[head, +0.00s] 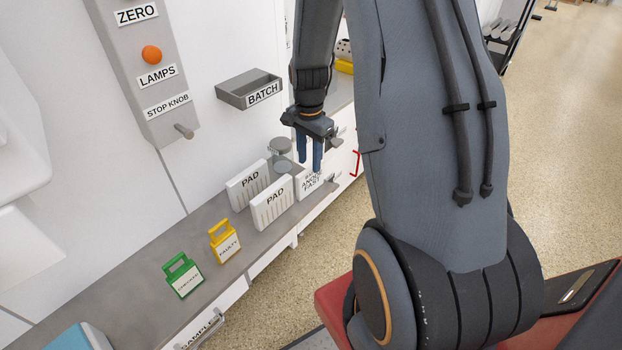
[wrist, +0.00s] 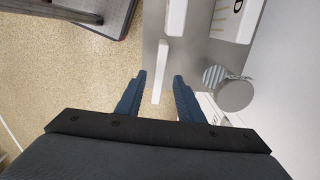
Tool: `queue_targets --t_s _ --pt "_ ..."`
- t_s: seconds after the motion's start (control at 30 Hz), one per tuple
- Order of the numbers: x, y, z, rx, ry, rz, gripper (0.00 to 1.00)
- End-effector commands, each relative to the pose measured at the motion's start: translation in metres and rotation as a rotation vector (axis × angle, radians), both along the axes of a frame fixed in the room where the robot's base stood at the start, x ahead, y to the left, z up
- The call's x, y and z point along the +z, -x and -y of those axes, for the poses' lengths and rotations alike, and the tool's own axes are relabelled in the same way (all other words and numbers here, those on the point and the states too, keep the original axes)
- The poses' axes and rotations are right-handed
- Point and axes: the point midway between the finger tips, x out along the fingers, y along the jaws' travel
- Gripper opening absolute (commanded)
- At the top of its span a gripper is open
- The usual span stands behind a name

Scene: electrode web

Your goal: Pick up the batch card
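The batch card is most likely the white upright card (head: 312,186) with black lettering, of which "FAST" reads most clearly. It stands at the right end of the grey counter in the head view. My gripper (head: 310,158) points down over it, and the fingers cover part of its upper edge. In the wrist view the card (wrist: 160,70) shows edge-on as a thin white strip between the fingertips of my gripper (wrist: 159,76). The fingers are open, with a gap on each side of the strip. I cannot tell how far they are above it.
Two white PAD blocks (head: 271,204) stand just left of the card. A grey round-topped item (head: 280,146) stands behind it. Yellow (head: 225,243) and green (head: 183,276) tags are farther left on the counter. A grey BATCH holder (head: 247,89) is on the wall.

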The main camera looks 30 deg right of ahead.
Motion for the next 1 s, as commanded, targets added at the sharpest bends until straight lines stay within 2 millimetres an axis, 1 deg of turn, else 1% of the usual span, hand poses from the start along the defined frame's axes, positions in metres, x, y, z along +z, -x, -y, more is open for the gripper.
queue_targets --t_s 0.2,0.3,0.43,0.67,0.8,0.87,1.0 --pt "-0.025 0.001 0.002 0.001 -0.001 -0.003 0.34" --pt "-0.035 0.0 0.002 0.001 0.0 -0.002 0.34" --pt "-0.041 0.0 0.002 0.001 -0.001 -0.001 0.34" --pt "-0.042 0.0 0.002 0.002 0.0 0.0 0.34" --pt "-0.042 0.0 0.002 0.002 0.0 0.0 0.11" --pt "-0.041 0.0 0.002 0.002 0.0 0.0 0.01" --pt "-0.041 0.0 0.002 0.002 0.0 0.0 0.0"
